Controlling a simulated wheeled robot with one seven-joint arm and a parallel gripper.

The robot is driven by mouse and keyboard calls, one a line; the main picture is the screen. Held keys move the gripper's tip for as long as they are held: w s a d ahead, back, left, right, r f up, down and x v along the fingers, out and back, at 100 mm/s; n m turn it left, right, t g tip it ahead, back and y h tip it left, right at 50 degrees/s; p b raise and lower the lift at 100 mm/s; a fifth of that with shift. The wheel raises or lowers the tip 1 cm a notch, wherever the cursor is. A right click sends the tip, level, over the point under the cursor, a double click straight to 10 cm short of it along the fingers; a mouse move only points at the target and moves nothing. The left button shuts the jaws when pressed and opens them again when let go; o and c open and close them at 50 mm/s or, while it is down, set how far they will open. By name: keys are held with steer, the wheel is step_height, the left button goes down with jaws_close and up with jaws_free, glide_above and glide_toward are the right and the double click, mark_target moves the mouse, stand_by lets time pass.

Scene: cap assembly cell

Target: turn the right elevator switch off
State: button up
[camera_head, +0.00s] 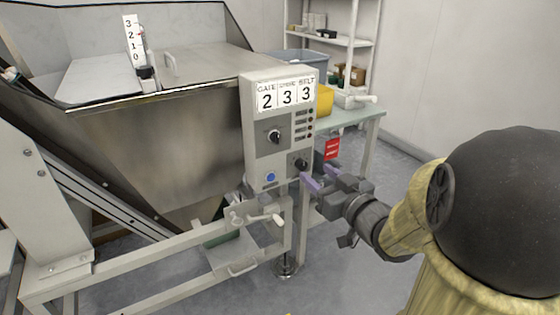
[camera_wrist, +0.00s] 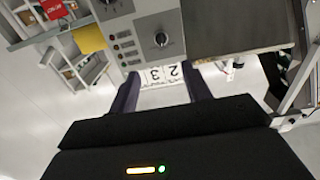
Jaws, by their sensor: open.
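A grey control panel (camera_head: 250,130) on the hopper's front corner carries two dark rotary knobs. The upper knob (camera_head: 274,136) sits left of a column of small buttons. The lower right knob (camera_head: 300,163) is near the panel's bottom right, right of a blue button (camera_head: 270,177). I cannot read which is the elevator switch. My gripper (camera_head: 317,177) is open and empty in front of the panel's lower right, close to the lower knob; contact is unclear. In the upside-down wrist view, the upper knob (camera_wrist: 161,40) shows beyond the open fingers (camera_wrist: 162,90).
Number cards (camera_head: 287,94) reading 2, 3, 3 top the panel. A steel hopper (camera_head: 170,135) stands left. A crank handle (camera_head: 262,219) projects below the panel. A red sign (camera_head: 332,149), a yellow bin (camera_head: 324,100) and a table (camera_head: 350,117) are behind. Open floor lies in front.

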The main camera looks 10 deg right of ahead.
stand_by(0.3)
steer(key=shift+w+r+p, duration=0.1)
steer(key=shift+w+p, duration=0.05)
steer(key=shift+p, duration=0.35)
steer(key=p, duration=0.5)
glide_toward(278, 142)
steer(key=x, duration=0.9)
steer(key=shift+w, duration=0.1)
steer(key=c, duration=1)
